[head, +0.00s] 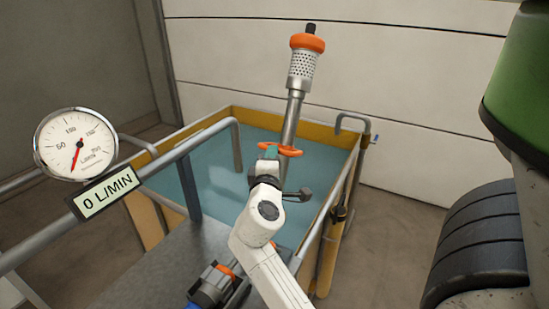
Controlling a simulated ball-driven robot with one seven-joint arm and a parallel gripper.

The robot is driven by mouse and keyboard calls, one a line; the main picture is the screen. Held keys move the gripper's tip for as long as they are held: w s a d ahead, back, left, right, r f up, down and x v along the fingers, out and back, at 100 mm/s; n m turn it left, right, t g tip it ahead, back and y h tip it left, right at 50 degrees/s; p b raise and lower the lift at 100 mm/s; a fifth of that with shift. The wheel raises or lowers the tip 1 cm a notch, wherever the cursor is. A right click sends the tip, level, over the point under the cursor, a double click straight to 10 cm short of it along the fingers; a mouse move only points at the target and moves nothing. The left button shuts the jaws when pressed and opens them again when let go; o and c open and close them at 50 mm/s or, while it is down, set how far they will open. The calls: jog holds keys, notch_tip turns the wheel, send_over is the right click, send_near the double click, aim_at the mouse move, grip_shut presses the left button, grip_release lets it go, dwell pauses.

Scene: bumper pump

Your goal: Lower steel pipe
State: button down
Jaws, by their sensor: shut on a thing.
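The steel pipe (291,120) stands steeply tilted over the tank, its top leaning right. A perforated metal strainer (301,68) with an orange collar and dark tip is at its upper end. An orange ring (289,150) sits around the pipe lower down. My gripper (273,153) is at this ring, shut on the pipe; the fingers are small and partly hidden. The pipe's lower end passes behind my white arm, and I cannot see where it ends.
A yellow-edged tank (228,112) of blue-green water lies beneath. Grey rails (190,143) run on the left. A round gauge (76,144) points low, and a display (104,193) reads 0 L/MIN. A panelled wall stands behind.

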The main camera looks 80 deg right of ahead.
jog(key=shift+f, duration=1)
jog(key=c, duration=1.2)
grip_release()
jog(key=shift+o, duration=0.5)
